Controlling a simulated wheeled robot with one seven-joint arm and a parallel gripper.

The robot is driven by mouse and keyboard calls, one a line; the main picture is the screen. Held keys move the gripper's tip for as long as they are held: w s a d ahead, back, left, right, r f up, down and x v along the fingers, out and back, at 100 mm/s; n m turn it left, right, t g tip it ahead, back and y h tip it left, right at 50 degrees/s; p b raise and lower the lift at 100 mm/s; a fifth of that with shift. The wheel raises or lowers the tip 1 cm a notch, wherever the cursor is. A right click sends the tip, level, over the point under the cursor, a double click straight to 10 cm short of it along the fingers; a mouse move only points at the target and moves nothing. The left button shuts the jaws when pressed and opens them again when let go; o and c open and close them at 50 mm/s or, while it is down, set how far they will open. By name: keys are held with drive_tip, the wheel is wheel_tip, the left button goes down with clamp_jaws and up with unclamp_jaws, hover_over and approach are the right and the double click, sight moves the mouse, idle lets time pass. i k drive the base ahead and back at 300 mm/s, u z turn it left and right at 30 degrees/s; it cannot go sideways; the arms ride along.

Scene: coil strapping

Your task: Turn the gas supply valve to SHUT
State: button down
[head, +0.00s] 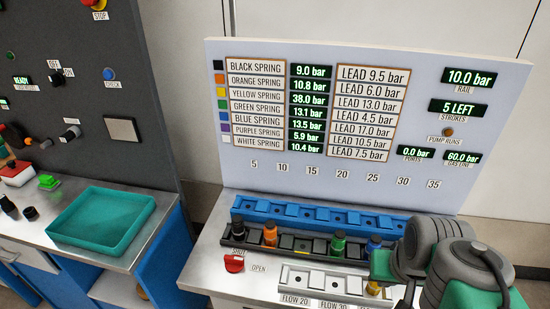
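The gas supply valve appears to be the red knob (234,264) on the front left of the bench below the pressure panel. A SHUT label (238,252) is just above it and an OPEN label (259,268) is to its right. The knob's handle looks roughly level, pointing nearer OPEN than SHUT, but it is too small to be sure. My grey and green arm is at the lower right, well to the right of the knob. My gripper's fingers cannot be made out; nothing of mine touches the knob.
A dark rack (313,247) with several coloured plugs stands just right of the knob, with a blue rack (320,214) behind and a pale flow-labelled rack (318,281) in front. The pressure panel (230,170) rises behind. A green tray (101,218) sits on the left bench.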

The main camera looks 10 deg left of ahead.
sight(235, 263)
drive_tip(key=u, duration=1.9)
drive_tip(key=i, duration=0.4)
drive_tip(key=u, duration=0.95)
